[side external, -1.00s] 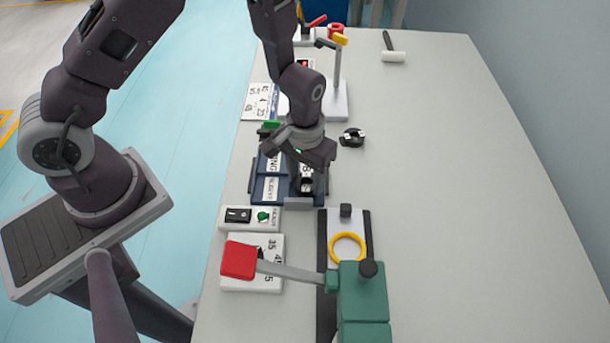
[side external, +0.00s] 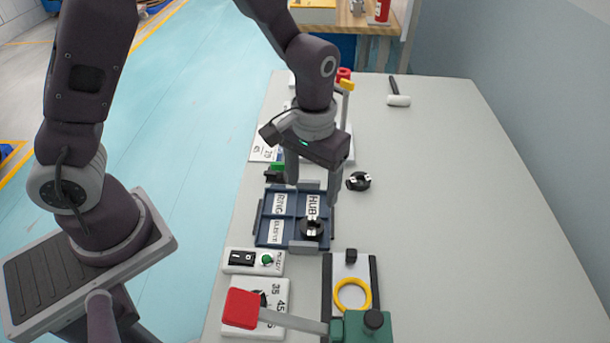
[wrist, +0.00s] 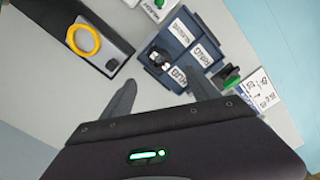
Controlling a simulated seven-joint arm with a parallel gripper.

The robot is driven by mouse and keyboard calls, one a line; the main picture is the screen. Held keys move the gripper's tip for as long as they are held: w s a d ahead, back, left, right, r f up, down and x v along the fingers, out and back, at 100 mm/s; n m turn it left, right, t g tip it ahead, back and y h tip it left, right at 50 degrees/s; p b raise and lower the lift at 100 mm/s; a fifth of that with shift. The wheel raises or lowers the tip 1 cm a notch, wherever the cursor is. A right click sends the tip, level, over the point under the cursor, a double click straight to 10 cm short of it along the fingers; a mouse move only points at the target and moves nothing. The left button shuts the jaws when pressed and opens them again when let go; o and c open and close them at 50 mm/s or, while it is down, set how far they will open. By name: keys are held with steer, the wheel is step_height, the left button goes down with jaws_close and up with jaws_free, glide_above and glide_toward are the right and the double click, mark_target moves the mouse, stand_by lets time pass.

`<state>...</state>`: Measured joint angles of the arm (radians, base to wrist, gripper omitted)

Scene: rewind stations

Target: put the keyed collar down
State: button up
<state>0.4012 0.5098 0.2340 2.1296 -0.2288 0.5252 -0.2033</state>
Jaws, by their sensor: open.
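A dark collar-like part with pale metal pieces on top (side external: 312,228) lies in the front right compartment of the blue tray (side external: 262,240), by the HUB label. It also shows in the wrist view (wrist: 158,57). A similar dark part with a pale notch or key (side external: 358,181) lies on the bare table, right of the tray. I cannot tell for certain which one is the keyed collar. My gripper (side external: 313,193) is open and empty, above the tray, with its fingers apart. In the wrist view its fingertips (wrist: 162,85) point towards the tray and touch nothing visible.
A yellow ring (side external: 352,294) lies on a fixture near a green block (side external: 377,328) with a red-ended lever (side external: 241,308). A switch box (side external: 253,261) stands in front of the tray. A white-headed hammer (side external: 398,100) lies at the back. The table's right side is clear.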

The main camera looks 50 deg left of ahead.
steer(key=s+a+r+t+h, duration=0.1)
steer(key=s+a+r+t, duration=0.2)
steer(key=r, duration=0.9)
steer(key=s+a+r+m+t, duration=0.1)
steer(key=s+a+r, duration=0.1)
steer(key=s, duration=0.5)
steer(key=s+a+r+m+t+y, duration=0.1)
steer(key=s+a+r, duration=0.1)
steer(key=s+r, duration=0.3)
steer(key=shift+s+a+t, duration=0.2)
steer(key=shift+s+t, duration=0.1)
steer(key=shift+s, duration=0.85)
